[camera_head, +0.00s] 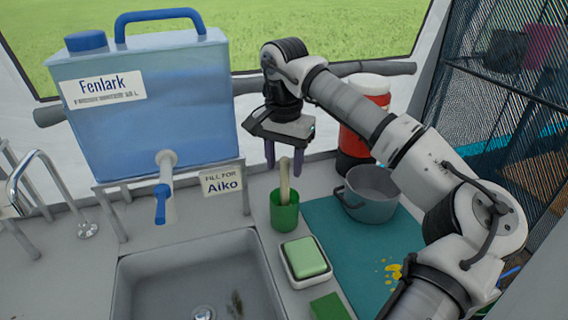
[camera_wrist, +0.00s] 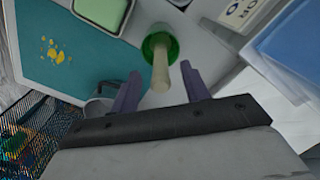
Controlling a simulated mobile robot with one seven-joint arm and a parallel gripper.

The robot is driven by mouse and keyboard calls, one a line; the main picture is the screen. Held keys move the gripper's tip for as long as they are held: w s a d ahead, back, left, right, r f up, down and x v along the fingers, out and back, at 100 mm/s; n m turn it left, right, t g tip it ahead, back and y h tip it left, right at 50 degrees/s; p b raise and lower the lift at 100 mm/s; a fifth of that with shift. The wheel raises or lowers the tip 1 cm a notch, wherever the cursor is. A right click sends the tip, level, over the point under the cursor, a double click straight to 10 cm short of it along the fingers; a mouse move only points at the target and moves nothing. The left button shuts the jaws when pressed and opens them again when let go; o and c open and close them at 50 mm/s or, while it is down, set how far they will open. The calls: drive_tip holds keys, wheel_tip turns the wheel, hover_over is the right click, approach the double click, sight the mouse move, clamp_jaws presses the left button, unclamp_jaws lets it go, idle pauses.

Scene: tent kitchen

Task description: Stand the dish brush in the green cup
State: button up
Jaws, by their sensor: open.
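The green cup (camera_head: 284,214) stands on the grey counter, right of the sink. The dish brush (camera_head: 284,180) stands in the cup, its pale handle rising above the rim with a slight tilt. Its lower end is hidden inside the cup. In the wrist view the handle (camera_wrist: 161,72) points out of the green cup (camera_wrist: 157,42) toward my gripper (camera_wrist: 158,80). My gripper (camera_head: 284,165) is open above the cup, with its two purple fingers apart and the handle's top between or just beyond them. I see no finger touching the handle.
A grey pot (camera_head: 368,196) stands on a teal mat (camera_head: 340,248) with yellow spots, right of the cup. A dish with a green sponge (camera_head: 306,259) lies in front. The sink (camera_head: 195,280) and a blue water tank (camera_head: 150,105) with a tap are left. A red jug (camera_head: 362,125) stands behind.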

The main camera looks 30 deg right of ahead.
wheel_tip(320, 180, up, 13)
idle(0.3)
drive_tip(key=shift+f, duration=0.1)
idle(0.9)
